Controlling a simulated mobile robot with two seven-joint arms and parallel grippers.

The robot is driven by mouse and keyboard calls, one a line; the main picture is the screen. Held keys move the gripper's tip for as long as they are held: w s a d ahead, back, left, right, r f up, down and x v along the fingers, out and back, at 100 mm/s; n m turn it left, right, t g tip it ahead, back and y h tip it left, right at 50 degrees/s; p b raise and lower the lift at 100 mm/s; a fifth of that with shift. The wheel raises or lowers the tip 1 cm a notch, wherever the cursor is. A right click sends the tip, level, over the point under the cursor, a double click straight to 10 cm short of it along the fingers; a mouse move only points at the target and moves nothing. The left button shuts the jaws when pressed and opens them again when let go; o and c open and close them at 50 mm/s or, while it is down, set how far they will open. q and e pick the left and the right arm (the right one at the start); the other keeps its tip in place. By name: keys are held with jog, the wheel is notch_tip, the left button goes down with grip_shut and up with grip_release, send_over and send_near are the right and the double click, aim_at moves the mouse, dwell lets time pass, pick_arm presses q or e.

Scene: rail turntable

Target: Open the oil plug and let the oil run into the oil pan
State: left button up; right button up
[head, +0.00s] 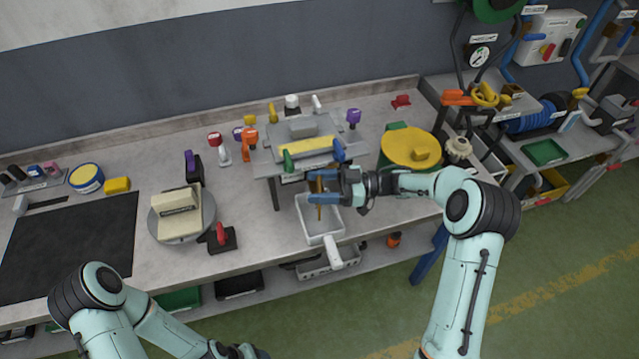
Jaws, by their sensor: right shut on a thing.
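The white oil pan (306,222) sits at the front edge of the bench, its handle pointing towards me. My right gripper (318,189) is at the front of a raised grey unit (262,168), above the pan. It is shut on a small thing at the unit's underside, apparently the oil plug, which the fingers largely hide. A thin amber-brown upright strip (319,211) shows at the fingertips and reaches down into the pan; it looks like oil, but is too small to be sure. My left gripper (252,352) is low at the bottom edge, away from the bench, its jaws unclear.
A yellow round lid (410,148) on a green container stands right of the unit. A turntable with a beige block (180,212) and a red-handled clamp (221,236) stand left. A black mat (70,245) lies further left.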

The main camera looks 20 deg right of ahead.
jog(key=shift+r, duration=0.2)
jog(key=o, duration=1)
jog(key=shift+f, duration=0.1)
jog(key=shift+c, duration=0.2)
pick_arm(q)
jog(key=shift+s+f+b, duration=0.5)
jog(key=shift+s+f, duration=0.1)
jog(key=shift+s, duration=0.2)
pick_arm(e)
jog(key=v, duration=1.3)
jog(key=shift+d, duration=0.2)
